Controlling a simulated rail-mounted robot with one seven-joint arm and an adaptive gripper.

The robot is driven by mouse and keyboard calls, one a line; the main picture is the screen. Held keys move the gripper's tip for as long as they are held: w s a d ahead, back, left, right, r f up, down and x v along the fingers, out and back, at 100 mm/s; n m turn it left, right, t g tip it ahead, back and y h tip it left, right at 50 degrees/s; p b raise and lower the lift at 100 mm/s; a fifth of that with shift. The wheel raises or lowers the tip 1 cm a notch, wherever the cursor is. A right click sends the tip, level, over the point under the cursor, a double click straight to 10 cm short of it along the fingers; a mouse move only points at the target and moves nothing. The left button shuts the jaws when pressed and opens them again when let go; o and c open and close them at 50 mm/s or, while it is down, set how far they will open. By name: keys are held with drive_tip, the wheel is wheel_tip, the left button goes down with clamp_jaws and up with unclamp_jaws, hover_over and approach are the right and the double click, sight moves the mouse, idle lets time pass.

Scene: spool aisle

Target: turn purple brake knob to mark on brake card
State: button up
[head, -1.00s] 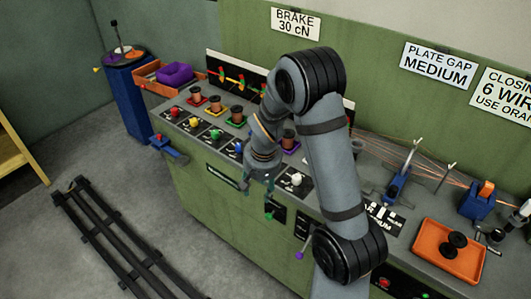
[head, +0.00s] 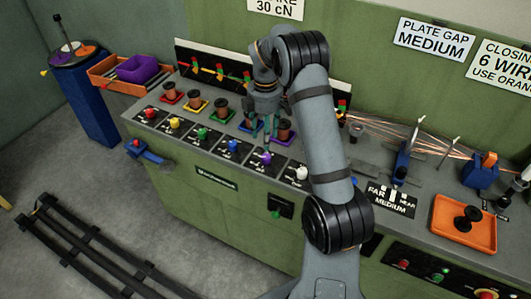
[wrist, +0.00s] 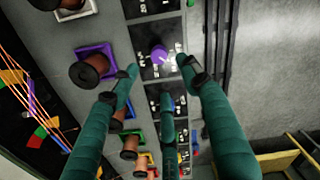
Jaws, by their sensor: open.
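The purple brake knob (head: 265,157) sits on a black dial plate on the bench's sloped front, between the blue and white knobs. In the wrist view the purple knob (wrist: 159,53) lies between and slightly beyond my gripper's tips, with printed scale marks around it. My gripper (head: 266,143) is open, pointing down just above it; its teal fingers (wrist: 158,68) straddle the knob, with clear space on both sides. I cannot tell the knob's exact setting. The brake card (head: 275,5) on the wall is cut off at the top; its "30 cN" line shows.
Blue (head: 233,145) and white (head: 302,173) knobs stand on either side. Copper spools in coloured trays line the bench behind the knobs. An orange tray (head: 486,243) is at the right, and a purple bin (head: 138,69) at the far left. The floor in front is open around dark rails.

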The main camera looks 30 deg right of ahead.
sight(266, 156)
wheel_tip(266, 156, down, 9)
drive_tip(key=shift+d+p, duration=0.1)
drive_tip(key=shift+p, duration=0.6)
drive_tip(key=c, duration=1.2)
drive_tip(key=shift+o, duration=0.2)
